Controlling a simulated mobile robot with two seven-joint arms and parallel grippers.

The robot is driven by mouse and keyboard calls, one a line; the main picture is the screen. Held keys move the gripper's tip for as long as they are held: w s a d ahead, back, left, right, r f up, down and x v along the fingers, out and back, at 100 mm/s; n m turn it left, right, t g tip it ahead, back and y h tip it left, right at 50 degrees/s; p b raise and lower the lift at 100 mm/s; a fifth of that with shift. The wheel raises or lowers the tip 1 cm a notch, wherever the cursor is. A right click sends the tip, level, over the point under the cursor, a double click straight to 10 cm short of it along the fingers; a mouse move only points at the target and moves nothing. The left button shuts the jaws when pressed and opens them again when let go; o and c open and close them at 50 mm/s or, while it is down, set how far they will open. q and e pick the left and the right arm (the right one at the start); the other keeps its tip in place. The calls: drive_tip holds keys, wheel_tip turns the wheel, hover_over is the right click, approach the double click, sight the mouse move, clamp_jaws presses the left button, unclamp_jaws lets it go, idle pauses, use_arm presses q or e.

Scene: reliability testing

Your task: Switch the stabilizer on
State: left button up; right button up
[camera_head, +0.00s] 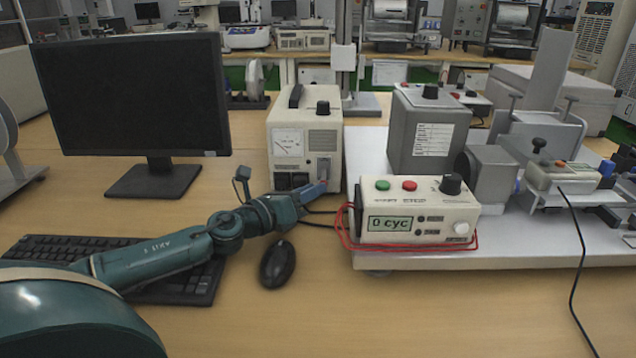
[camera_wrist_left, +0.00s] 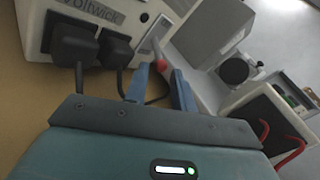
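The stabilizer (camera_head: 305,135) is a cream box with a dial meter, a top knob and a dark handle, standing on the table right of the monitor. In the left wrist view its front (camera_wrist_left: 95,12) shows the lettering "Voltwick" and two black plugs. A grey lever-like part with a red tip (camera_wrist_left: 161,63) shows just beyond my fingers; whether it is on or off I cannot tell. My left gripper (camera_head: 318,188) is at the stabilizer's lower right front. In the left wrist view its blue fingers (camera_wrist_left: 160,90) are apart, with nothing clearly held between them. My right gripper is not in view.
A cycle counter box (camera_head: 415,212) reading "0 cyc", with red wires, stands right of my gripper on a white platform (camera_head: 500,258). A mouse (camera_head: 277,264) and keyboard (camera_head: 60,250) lie near my left arm. A monitor (camera_head: 135,95) stands behind.

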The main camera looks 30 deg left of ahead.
sight(324, 177)
use_arm(q)
drive_tip(key=shift+p+x, duration=0.4)
drive_tip(key=shift+x, duration=0.95)
drive_tip(key=shift+c, duration=0.4)
clamp_jaws()
